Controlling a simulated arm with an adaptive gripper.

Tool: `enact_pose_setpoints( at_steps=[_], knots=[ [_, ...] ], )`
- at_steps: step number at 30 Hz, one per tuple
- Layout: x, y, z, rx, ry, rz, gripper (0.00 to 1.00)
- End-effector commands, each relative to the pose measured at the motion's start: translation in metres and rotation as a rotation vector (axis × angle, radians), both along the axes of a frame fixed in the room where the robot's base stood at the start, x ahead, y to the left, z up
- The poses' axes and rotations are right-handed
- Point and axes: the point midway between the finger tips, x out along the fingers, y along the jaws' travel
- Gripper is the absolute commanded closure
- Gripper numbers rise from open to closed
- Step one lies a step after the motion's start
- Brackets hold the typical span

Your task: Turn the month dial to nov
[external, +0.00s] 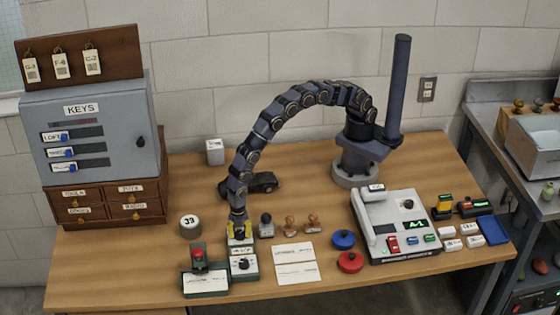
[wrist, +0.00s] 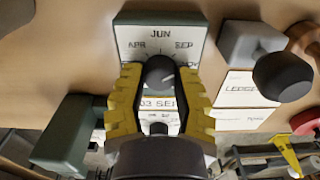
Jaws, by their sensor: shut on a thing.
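The date stand (external: 243,268) is a dark green block with white faces near the table's front edge; it also shows in the wrist view (wrist: 130,30). Its rear panel is marked APR, JUN and SEP, with another label at the right partly hidden by a finger. The grey month dial (wrist: 160,72) sits in the middle of this panel. A display below it reads 03 SEP (wrist: 161,102). My gripper (external: 238,231), with yellow fingers, is shut on the month dial, one finger on each side. The dial's pointer direction is not clear.
A green device with a red knob (external: 198,254) stands close on the left. A grey block with a dark handle (external: 266,224) and wooden stamps (external: 291,225) stand to the right and behind. White cards (external: 294,252) lie at the right.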

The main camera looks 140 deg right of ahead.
Motion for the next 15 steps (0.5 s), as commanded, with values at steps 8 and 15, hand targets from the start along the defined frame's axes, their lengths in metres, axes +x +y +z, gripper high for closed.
enact_pose_setpoints(
  at_steps=[8,15],
  knots=[
    [-0.0001,-0.0001,-0.0019,0.000,0.000,-0.179,1.00],
    [-0.0002,-0.0001,-0.0022,-0.001,-0.001,-0.352,1.00]
  ],
)
